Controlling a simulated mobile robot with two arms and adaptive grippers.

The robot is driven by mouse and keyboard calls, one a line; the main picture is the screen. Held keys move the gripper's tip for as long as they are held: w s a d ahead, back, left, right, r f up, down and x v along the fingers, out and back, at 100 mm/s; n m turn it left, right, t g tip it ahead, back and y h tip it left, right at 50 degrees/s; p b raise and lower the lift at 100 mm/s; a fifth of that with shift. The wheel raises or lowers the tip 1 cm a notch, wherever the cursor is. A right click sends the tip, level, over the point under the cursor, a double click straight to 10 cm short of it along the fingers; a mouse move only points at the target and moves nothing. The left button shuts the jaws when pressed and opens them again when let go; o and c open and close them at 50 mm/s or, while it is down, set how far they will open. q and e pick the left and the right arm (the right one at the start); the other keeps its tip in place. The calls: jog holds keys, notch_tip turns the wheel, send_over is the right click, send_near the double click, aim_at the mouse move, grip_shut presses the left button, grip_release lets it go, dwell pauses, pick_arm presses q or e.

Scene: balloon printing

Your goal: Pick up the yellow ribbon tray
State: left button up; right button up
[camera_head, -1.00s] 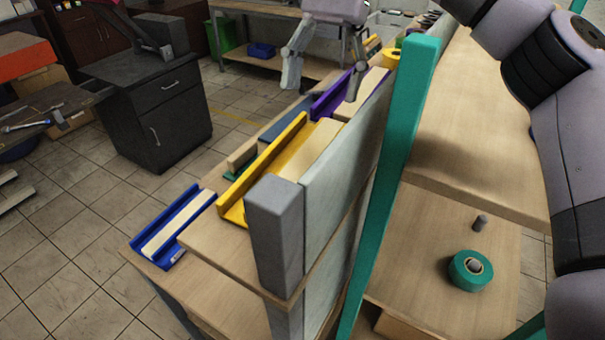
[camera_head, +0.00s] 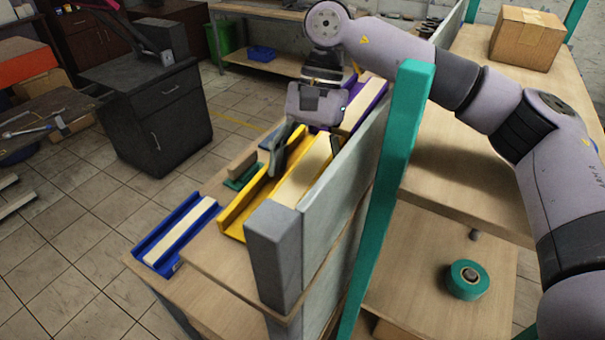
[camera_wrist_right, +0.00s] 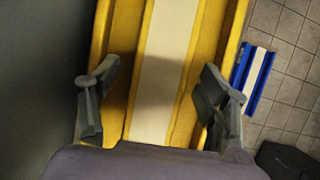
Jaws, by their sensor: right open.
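The yellow ribbon tray (camera_head: 236,216) lies on the wooden shelf, a long yellow channel with a cream strip along its middle. It also fills the middle of the right wrist view (camera_wrist_right: 203,55). My right gripper (camera_head: 308,146) is over the far part of the tray, pointing down. In the right wrist view my right gripper (camera_wrist_right: 155,95) is open, one finger near each long side of the tray, with nothing seen clamped between them. The far part of the tray is hidden by the gripper in the head view. My left gripper is not in view.
A grey panel with a grey end post (camera_head: 275,252) stands close along the tray's right side, beside a teal post (camera_head: 395,170). A blue tray (camera_head: 172,238) lies to the left, a purple tray (camera_head: 372,90) behind. A teal tape roll (camera_head: 467,280) sits on the right-hand shelf.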

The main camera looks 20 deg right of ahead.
jog(key=shift+f, duration=0.1)
jog(key=shift+c, duration=0.2)
jog(key=shift+c, duration=0.6)
jog(key=c, duration=1.4)
